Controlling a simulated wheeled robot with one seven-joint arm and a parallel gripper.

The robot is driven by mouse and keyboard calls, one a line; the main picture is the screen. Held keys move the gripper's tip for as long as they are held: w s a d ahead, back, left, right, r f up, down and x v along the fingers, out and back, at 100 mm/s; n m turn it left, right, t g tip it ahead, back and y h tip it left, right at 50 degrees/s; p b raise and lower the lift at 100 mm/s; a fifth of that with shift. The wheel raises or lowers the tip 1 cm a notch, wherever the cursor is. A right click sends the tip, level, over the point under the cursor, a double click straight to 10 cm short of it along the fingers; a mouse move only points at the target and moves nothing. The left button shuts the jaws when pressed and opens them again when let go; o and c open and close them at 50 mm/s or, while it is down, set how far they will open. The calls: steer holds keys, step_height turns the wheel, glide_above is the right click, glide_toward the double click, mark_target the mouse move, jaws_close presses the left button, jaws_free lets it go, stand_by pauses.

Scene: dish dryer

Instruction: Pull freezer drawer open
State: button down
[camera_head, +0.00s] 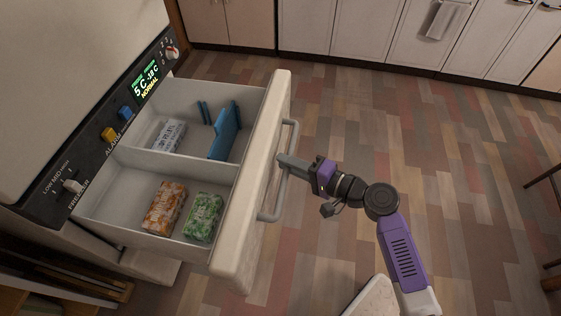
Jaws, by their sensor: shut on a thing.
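The freezer drawer (252,185) is pulled well out of the white fridge, and its inside shows from above. A grey bar handle (268,214) runs along its front. My gripper (286,163) is at the middle of this handle, shut on it; its fingertips are partly hidden against the bar. Inside the drawer's near compartment lie an orange-brown food pack (166,204) and a green food pack (203,217). The far compartment holds a white labelled pack (169,135) and blue dividers (224,131).
The fridge control panel (118,122) with knobs, coloured buttons and a lit display is above the drawer. White cabinets (355,27) line the back wall, one with a hanging towel (445,19). Dark chair legs show at the right edge. The wooden floor (455,175) between is clear.

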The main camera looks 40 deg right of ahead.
steer(key=shift+s, duration=0.1)
stand_by(0.3)
steer(key=c, duration=1.4)
jaws_free()
steer(key=shift+o, duration=0.2)
steer(key=v, duration=0.7)
steer(key=shift+s+d+p, duration=0.15)
steer(key=shift+s+p, duration=0.2)
